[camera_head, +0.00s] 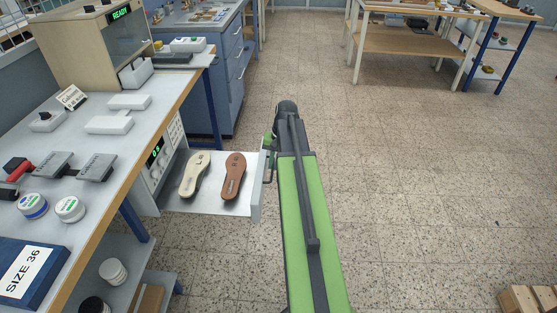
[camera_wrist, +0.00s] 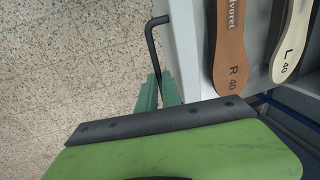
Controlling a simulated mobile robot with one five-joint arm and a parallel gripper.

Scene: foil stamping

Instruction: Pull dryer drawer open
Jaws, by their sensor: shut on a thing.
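The dryer (camera_head: 158,160) with a green display sits under the left workbench. Its white drawer (camera_head: 257,203) stands out to the right, open. A cream insole (camera_head: 194,174) and a brown insole (camera_head: 234,175) lie in it, side by side. In the wrist view the brown one (camera_wrist: 229,45) reads "R 40" and the cream one (camera_wrist: 292,50) reads "L 40". The dark bar handle (camera_wrist: 152,42) is on the drawer's front. My gripper (camera_wrist: 160,90) has its green fingers shut on the handle. In the head view my gripper (camera_head: 269,143) is partly hidden by my arm.
The workbench (camera_head: 135,140) holds a beige machine (camera_head: 88,45) reading "READY", white blocks, jars and a blue "SIZE 36" box (camera_head: 30,268). A blue cabinet (camera_head: 205,75) stands behind. The tiled floor right of my arm is clear up to a pallet (camera_head: 528,299) and far tables.

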